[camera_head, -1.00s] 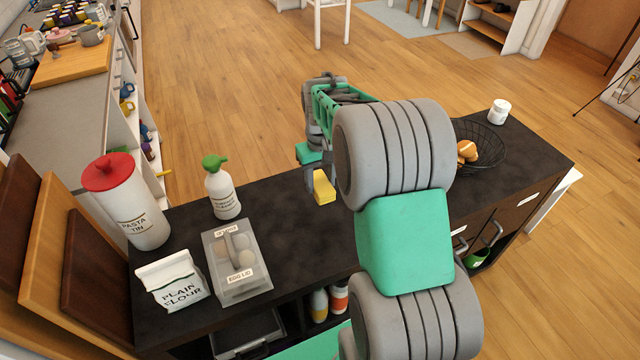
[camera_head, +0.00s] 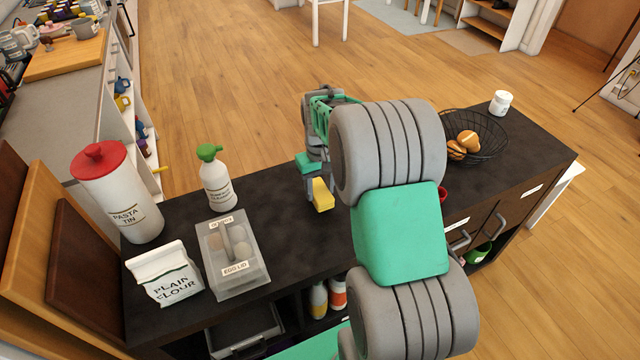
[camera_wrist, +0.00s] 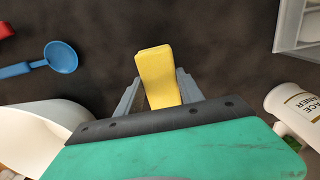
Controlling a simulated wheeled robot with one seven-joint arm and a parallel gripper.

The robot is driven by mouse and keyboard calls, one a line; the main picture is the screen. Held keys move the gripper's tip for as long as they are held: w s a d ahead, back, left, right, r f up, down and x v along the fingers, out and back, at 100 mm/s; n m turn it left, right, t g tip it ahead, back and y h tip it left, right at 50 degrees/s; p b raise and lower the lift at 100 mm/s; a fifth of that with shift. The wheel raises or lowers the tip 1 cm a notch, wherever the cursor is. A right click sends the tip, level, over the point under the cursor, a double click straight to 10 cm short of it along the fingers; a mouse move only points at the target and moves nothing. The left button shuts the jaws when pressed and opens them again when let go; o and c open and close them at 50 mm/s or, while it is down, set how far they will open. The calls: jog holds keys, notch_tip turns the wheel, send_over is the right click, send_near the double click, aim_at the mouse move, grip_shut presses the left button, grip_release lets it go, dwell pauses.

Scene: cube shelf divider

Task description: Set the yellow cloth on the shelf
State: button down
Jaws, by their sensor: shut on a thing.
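The yellow cloth (camera_head: 322,195) is a folded, flat block held above the dark countertop (camera_head: 290,235). My gripper (camera_head: 316,182) is shut on it. In the wrist view, the cloth (camera_wrist: 157,78) sticks out between the two grey fingers of my gripper (camera_wrist: 157,92). The shelf openings are under the counter at the front, with bottles (camera_head: 337,292) standing in one. My arm hides part of the counter and the front.
An egg box (camera_head: 233,258), a spray bottle (camera_head: 217,180), a flour bag (camera_head: 165,273) and a pasta tin (camera_head: 120,195) stand on the left of the counter. A wire basket (camera_head: 490,145) and a white jar (camera_head: 500,103) are at the right. A blue spoon (camera_wrist: 58,58) lies on the dark surface.

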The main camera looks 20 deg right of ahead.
jog(key=shift+f, duration=0.6)
jog(key=shift+f+b, duration=0.35)
jog(key=shift+f, duration=0.05)
jog(key=c, duration=1.1)
grip_release()
jog(key=shift+o, duration=0.2)
jog(key=o, duration=0.6)
jog(key=shift+c, duration=0.2)
jog(key=shift+r, duration=0.1)
notch_tip(320, 180, up, 8)
jog(key=p, duration=0.5)
jog(key=shift+p, duration=0.4)
